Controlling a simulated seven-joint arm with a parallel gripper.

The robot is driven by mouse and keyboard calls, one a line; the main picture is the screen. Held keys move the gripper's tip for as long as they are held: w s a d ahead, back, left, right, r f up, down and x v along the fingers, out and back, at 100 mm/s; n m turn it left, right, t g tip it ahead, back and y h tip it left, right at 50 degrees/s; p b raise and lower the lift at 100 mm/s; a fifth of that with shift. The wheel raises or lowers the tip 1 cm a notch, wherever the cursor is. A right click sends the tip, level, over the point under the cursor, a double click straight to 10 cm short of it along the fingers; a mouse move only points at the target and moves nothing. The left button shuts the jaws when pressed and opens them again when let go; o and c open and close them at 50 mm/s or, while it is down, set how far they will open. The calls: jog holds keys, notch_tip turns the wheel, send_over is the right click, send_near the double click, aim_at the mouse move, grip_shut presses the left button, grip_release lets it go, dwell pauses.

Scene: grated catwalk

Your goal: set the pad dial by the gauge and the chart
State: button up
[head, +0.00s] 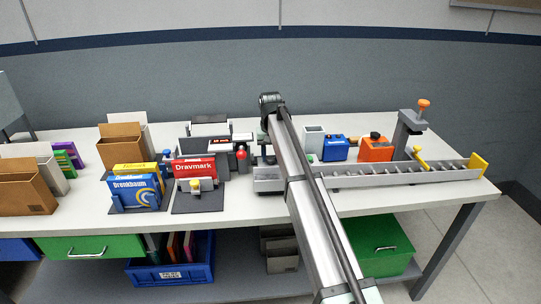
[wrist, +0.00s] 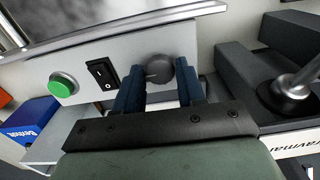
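A dark round dial knob (wrist: 159,69) sits on a pale panel (wrist: 186,38) in the wrist view, beside a black rocker switch (wrist: 101,74) and a green button (wrist: 63,86). My gripper (wrist: 161,84) has its two blue fingers on either side of the knob, which fills most of the gap between them. I cannot tell whether the fingers press on it. A pale pointer line on the knob is faint. In the head view my own arm covers most of this spot. I cannot make out a gauge reading or a chart in either view.
A blue box (head: 335,147) and an orange box (head: 376,149) stand to the right of my arm. A long grey tray (head: 400,178) runs along the right front. A red Dravmark box (head: 195,168) and a blue box (head: 134,193) stand left. Dark grey blocks (wrist: 250,73) lie close right of my fingers.

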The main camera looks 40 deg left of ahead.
aim_at(270, 158)
jog(key=o, duration=0.3)
jog(key=shift+o, duration=0.2)
jog(key=shift+r, duration=0.1)
notch_tip(270, 158, up, 14)
jog(key=shift+f, duration=0.2)
dwell(0.7)
